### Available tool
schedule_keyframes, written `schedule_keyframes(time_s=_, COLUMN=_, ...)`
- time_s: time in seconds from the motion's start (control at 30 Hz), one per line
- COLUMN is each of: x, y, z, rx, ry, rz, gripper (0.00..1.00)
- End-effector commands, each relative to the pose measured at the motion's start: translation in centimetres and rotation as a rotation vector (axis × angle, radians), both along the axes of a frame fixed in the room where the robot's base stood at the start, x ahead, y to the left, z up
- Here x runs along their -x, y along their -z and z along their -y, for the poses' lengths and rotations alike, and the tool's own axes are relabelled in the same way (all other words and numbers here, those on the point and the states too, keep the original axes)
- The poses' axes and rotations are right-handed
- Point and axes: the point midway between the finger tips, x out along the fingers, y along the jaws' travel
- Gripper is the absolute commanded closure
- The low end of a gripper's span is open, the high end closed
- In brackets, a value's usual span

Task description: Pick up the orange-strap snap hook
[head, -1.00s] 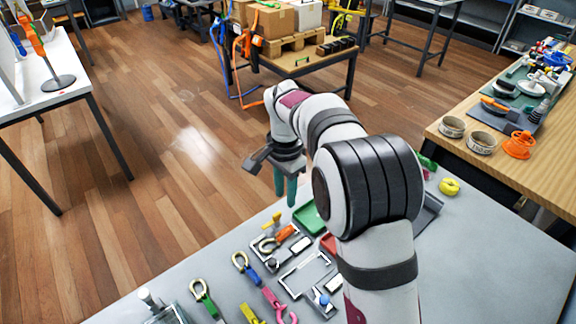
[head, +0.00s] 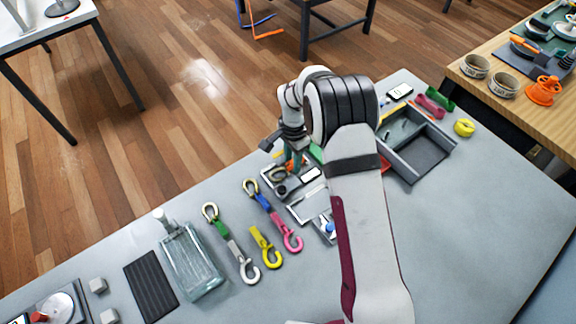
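The orange-strap snap hook (head: 289,165) lies at the far edge of the grey workbench (head: 440,230), in a small grey tray (head: 283,189). Only a bit of its orange strap shows beside my gripper, with a brass-coloured hook to its left. My gripper (head: 296,159) points down with its teal fingers at the orange strap. My arm and the gripper body partly cover this spot. I cannot tell whether the fingers are apart or closed on the strap.
Nearer on the bench lie a blue-and-pink strap hook (head: 268,214), a green-and-grey one (head: 230,243) and a yellow hook (head: 265,247). A clear tray (head: 190,262) and black mat (head: 151,281) are left. A grey divided bin (head: 440,135) stands right. The right front bench is bare.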

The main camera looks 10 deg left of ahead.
Motion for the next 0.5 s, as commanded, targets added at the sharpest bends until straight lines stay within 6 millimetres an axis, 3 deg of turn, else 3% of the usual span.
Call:
schedule_keyframes(time_s=0.07, x=-0.01, y=-0.03, z=0.01, rx=0.0, ry=0.0, rz=0.0, gripper=0.67)
schedule_keyframes(time_s=0.2, x=-0.01, y=-0.05, z=0.01, rx=0.0, ry=0.0, rz=0.0, gripper=0.92)
schedule_keyframes(time_s=0.27, x=-0.01, y=-0.06, z=0.01, rx=0.0, ry=0.0, rz=0.0, gripper=1.0)
schedule_keyframes(time_s=0.5, x=-0.02, y=-0.09, z=0.01, rx=0.0, ry=0.0, rz=0.0, gripper=1.0)
